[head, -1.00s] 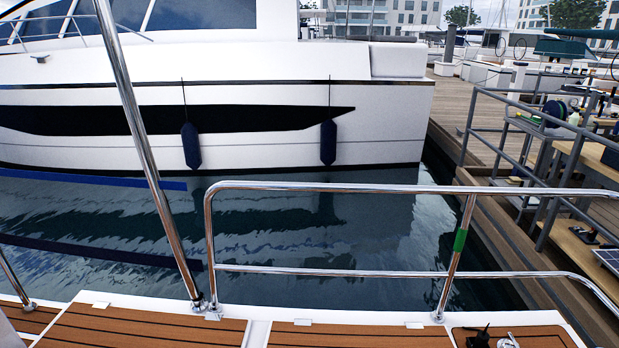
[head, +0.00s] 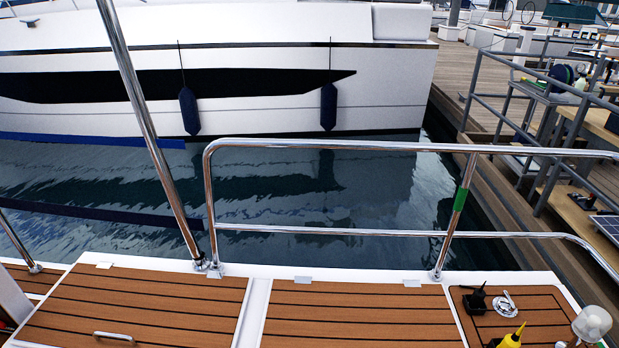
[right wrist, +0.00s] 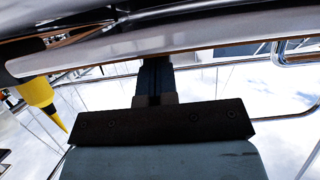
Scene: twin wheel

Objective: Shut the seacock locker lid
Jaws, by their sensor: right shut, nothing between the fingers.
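Teak-planked locker lids lie in the deck at the bottom of the head view. The left one (head: 140,300) has a metal handle (head: 113,337) and looks flat. The middle one (head: 350,320) is cut off by the lower edge. I cannot tell which is the seacock locker lid. In the right wrist view, a long pale panel (right wrist: 200,38) with a brown edge crosses the top. My right gripper (right wrist: 155,78) is shut and empty, its fingertips close to this panel. Whether they touch cannot be told. My left gripper is not in view.
A yellow bottle (head: 511,338) stands at lower right and shows in the right wrist view (right wrist: 38,95). A black fitting (head: 476,300) and a metal fitting (head: 504,302) sit nearby. A steel rail (head: 400,146) borders the deck; water lies beyond.

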